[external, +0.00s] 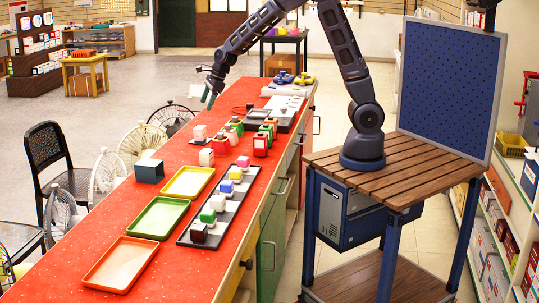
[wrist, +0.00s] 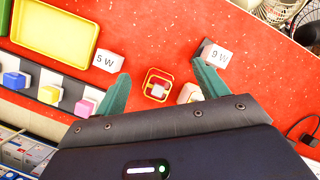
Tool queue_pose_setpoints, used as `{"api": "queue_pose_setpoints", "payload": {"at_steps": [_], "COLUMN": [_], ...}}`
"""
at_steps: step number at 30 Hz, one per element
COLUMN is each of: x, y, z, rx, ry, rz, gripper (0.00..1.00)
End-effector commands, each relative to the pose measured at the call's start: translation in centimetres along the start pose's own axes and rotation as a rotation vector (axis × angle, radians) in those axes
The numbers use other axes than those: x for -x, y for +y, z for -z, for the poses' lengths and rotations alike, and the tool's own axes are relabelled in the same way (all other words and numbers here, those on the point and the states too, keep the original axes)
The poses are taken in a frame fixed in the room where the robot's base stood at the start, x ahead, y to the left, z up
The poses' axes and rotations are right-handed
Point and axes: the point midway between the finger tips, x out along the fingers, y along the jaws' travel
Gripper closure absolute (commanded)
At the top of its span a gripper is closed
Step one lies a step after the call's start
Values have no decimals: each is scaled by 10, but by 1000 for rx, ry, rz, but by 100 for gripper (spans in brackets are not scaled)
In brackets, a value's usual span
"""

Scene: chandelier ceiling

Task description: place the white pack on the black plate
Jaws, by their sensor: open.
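Two white packs stand on the red counter in the external view: one (external: 206,157) near the yellow tray, another (external: 200,132) farther back. In the wrist view, white packs marked 5 W (wrist: 106,61) and 9 W (wrist: 219,55) show, the second against a dark piece. I cannot tell which one the task names. A dark flat plate (external: 255,119) lies farther along the counter; a long black tray (external: 226,219) bears several coloured cubes. My gripper (external: 209,97) is open and empty above the counter, its green fingers (wrist: 164,84) spread over a small red-edged item.
Yellow (external: 188,181), green (external: 158,218) and orange (external: 120,264) trays lie along the counter. A dark box (external: 149,172) stands at its left edge. Several red and green cases (external: 262,143) stand near the plate. Chairs and fans line the left side.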

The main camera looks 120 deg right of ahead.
Motion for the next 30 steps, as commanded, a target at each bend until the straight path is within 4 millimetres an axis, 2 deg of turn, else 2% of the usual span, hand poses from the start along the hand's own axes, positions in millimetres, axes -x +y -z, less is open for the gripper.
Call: {"api": "queue_pose_setpoints", "payload": {"at_steps": [1,7,14,21,26,30], "x": [16,71,132,191,225,252], "y": [24,109,199,281,326,358], "z": [-9,-25,-19,11,41,73], "rx": [104,536,1038,1566,1919,2227], "ry": [-15,-62,-124,-191,-232,-262], "rz": [-19,-84,-133,-150,-144,-126], "gripper": [28,28,28,28,28,28]}}
